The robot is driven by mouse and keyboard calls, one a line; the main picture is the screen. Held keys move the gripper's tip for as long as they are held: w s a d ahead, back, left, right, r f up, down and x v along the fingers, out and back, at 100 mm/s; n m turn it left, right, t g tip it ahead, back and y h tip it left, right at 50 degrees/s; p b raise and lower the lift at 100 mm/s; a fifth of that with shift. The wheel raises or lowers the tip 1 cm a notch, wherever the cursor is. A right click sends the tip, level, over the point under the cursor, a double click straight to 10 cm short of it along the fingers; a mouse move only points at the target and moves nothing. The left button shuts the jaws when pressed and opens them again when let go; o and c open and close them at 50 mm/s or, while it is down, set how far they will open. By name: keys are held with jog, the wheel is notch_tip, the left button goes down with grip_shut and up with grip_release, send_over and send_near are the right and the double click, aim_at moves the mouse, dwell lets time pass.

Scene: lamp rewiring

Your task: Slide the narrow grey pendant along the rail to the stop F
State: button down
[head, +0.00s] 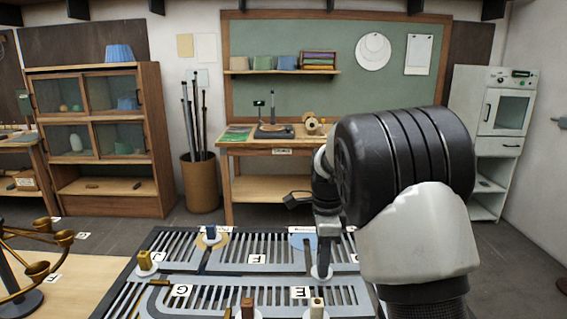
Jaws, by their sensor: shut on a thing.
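My gripper (327,232) reaches down over the slotted rail board (130,290) right of its middle. It is shut on a narrow grey post standing on a pale round base, which I take as the narrow grey pendant (322,272). The jaws hide its upper part. The base sits at a pale track on the board. The stop label F (257,259) lies to the left of the pendant, a short way off along the board. My arm covers the board's right side.
Labels G (181,290) and E (300,292) show. A brass lamp (38,266) stands left.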

jog(key=shift+w+a+p, duration=0.1)
jog(key=shift+a+p, duration=2.6)
jog(key=shift+a, duration=5.75)
jog(key=c, duration=1.5)
grip_release()
notch_tip(320, 180, up, 17)
jog(key=shift+r+p, duration=0.2)
jog(key=shift+p, duration=0.15)
